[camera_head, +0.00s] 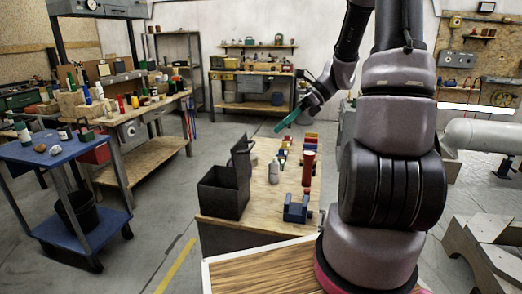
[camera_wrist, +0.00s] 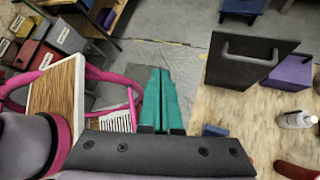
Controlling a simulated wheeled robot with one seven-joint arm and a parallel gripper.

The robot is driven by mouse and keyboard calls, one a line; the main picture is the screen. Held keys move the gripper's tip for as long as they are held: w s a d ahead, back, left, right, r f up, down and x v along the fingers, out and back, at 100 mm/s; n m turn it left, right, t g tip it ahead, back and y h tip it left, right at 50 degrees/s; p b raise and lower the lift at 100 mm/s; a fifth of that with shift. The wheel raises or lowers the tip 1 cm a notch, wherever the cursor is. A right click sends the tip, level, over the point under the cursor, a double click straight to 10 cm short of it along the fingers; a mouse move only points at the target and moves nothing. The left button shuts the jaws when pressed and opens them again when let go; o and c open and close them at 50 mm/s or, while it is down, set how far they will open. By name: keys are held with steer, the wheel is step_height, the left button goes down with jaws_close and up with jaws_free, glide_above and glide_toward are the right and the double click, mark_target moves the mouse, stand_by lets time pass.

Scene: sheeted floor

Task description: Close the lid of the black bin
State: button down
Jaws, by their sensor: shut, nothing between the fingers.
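The black bin (camera_head: 222,196) stands on the wooden workbench in the head view, near its left edge. Its lid (camera_head: 242,158) is open and stands up steeply on the bin's right side. In the wrist view a dark panel with a bar handle, which looks like the lid (camera_wrist: 236,66), is at the upper right. My gripper (camera_head: 279,128) has teal fingers and is shut and empty, held above the bench to the right of the lid and apart from it. The fingers also show in the wrist view (camera_wrist: 160,74), left of the panel.
The workbench (camera_head: 262,215) also holds a grey-white bottle (camera_head: 274,172), a red-topped item (camera_head: 308,168), a blue block-like holder (camera_head: 297,208) and several small coloured items behind. A blue cart (camera_head: 50,152) stands at left. The floor between cart and bench is clear.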

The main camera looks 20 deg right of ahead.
steer(key=w+d+f+m+t+y, duration=0.3)
steer(key=w+d+f+m+t, duration=0.15)
steer(key=f+m, duration=0.45)
steer(key=w+d+f+m+t+y, duration=0.35)
steer(key=d+f+m+t, duration=0.2)
steer(key=m, duration=0.45)
steer(key=f+x, duration=0.1)
steer(key=x, duration=1.2)
steer(key=shift+w+a, duration=0.2)
steer(key=shift+a, duration=0.3)
steer(key=shift+a+h, duration=0.1)
steer(key=shift+h, duration=0.15)
